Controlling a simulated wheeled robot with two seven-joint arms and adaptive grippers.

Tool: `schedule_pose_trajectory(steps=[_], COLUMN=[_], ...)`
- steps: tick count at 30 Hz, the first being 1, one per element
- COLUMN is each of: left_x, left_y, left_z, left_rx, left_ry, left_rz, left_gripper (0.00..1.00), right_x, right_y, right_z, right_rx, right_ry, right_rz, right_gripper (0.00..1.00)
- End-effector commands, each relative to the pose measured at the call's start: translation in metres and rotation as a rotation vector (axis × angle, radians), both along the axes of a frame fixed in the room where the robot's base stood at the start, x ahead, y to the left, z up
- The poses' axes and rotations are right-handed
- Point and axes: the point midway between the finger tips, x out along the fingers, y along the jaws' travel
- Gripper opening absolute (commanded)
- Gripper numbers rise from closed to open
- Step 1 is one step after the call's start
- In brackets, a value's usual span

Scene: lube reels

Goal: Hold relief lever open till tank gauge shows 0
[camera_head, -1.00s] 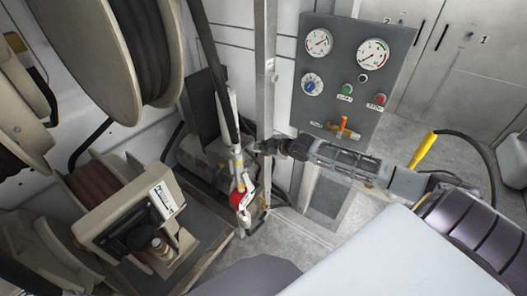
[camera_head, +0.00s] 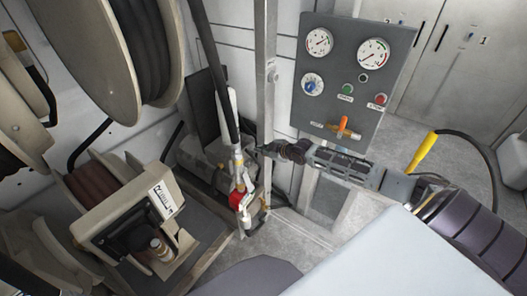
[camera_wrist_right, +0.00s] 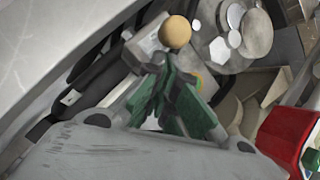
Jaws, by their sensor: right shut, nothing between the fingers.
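My right gripper (camera_head: 262,150) is shut and empty, beside the upright post, below and left of the gauge panel (camera_head: 377,52). In the right wrist view its green fingers (camera_wrist_right: 160,66) are together, and their tips lie just under a metal lever with a tan ball knob (camera_wrist_right: 175,32). I cannot tell whether they touch it, or whether it is the relief lever. The panel has a left gauge (camera_head: 319,42) and a right gauge (camera_head: 373,54); which is the tank gauge and their readings are too small to tell. An orange handle (camera_head: 343,124) sits low on the panel. My left gripper is out of view.
A hose nozzle with a red part (camera_head: 237,199) hangs close left of the gripper; its red part also shows in the right wrist view (camera_wrist_right: 284,135). A grey metal post (camera_head: 267,70) stands behind. A large hose reel (camera_head: 97,55) and a beige reel housing (camera_head: 135,205) fill the left.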

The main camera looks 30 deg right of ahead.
Motion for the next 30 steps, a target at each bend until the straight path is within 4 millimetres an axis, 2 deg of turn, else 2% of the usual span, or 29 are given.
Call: schedule_pose_trajectory(steps=[17, 30], left_x=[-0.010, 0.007], left_y=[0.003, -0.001], left_z=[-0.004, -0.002], left_rx=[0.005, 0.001], left_ry=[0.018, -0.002], left_rz=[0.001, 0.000], left_gripper=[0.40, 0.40], right_x=[-0.001, -0.001], right_y=[0.000, -0.001], right_z=[-0.003, -0.005], right_rx=[0.008, 0.024], right_ry=[-0.019, -0.058], right_rz=[0.000, 0.000], right_gripper=[0.00, 0.00])
